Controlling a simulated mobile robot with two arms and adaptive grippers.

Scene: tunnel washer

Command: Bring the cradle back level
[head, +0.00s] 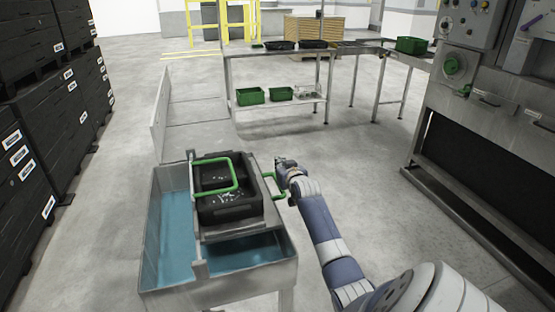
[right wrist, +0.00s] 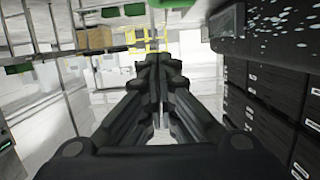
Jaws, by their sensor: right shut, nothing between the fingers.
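The cradle (head: 238,231) is a grey metal frame set over a tank (head: 152,277) of blue water. It carries a black crate (head: 236,212) with white specks inside. How far the cradle tilts is hard to tell. A green bar handle (head: 219,189) stands over the crate, and another green bar (head: 276,197) sticks out at its right side. My right gripper (head: 283,164) is beside the crate's right side, close to this bar. In the right wrist view its fingers (right wrist: 160,62) are together and empty, with a green piece (right wrist: 170,3) above them. My left gripper is not in view.
Stacked black crates (head: 45,115) line the left. A metal table (head: 275,50) with black trays and green bins stands behind. A machine (head: 480,130) with a control panel stands at right. The floor between the tank and the machine is clear.

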